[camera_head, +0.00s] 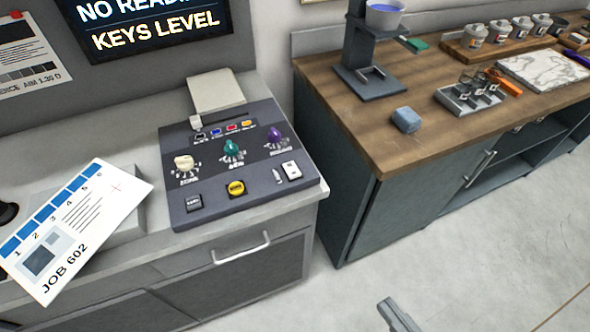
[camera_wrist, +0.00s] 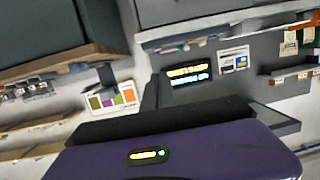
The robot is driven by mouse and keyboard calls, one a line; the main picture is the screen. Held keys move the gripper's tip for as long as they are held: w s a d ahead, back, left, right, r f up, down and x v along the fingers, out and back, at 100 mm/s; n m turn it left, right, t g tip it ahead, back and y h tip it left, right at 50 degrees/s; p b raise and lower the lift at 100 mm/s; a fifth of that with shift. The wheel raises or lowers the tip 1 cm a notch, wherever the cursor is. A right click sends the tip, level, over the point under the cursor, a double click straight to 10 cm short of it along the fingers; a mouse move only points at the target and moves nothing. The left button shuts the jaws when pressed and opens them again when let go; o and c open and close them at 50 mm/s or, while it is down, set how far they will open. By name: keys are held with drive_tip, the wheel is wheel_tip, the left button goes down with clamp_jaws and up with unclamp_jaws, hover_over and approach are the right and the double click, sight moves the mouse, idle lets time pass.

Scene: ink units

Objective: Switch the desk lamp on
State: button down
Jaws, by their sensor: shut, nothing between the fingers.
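I cannot make out a desk lamp in either view. In the head view, a grey piece that looks like the tip of my gripper (camera_head: 398,316) shows at the bottom edge, above the bare floor. It is shut with nothing held, and it is apart from the counters. The rest of my arm is out of the picture.
A control panel (camera_head: 183,214) with knobs and a yellow button (camera_head: 236,188) sits on the left counter. A job card (camera_head: 75,228) is left of it. The wooden worktop (camera_head: 345,92) holds a dark stand (camera_head: 370,84), a blue block (camera_head: 406,120) and a tray (camera_head: 470,98).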

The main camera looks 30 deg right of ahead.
drive_tip(key=w+r+t, duration=0.1)
drive_tip(key=w+r, duration=0.3)
drive_tip(key=w, duration=0.8)
drive_tip(key=w+r+t, duration=0.1)
drive_tip(key=w+r, duration=0.4)
drive_tip(key=w, duration=0.7)
drive_tip(key=f+g, duration=0.2)
drive_tip(key=f, duration=0.1)
drive_tip(key=f+m+g+h, duration=0.1)
drive_tip(key=f, duration=0.1)
drive_tip(key=shift+w+d+f+g, duration=0.2)
drive_tip(key=shift+w+d+g, duration=0.1)
drive_tip(key=p, duration=0.2)
hover_over(298, 184)
drive_tip(key=f, duration=0.3)
drive_tip(key=shift+w+f, duration=0.25)
drive_tip(key=shift+w, duration=0.15)
drive_tip(key=f, duration=0.3)
drive_tip(key=shift+s+f, duration=0.2)
drive_tip(key=shift+s, duration=0.15)
drive_tip(key=shift+f, duration=0.35)
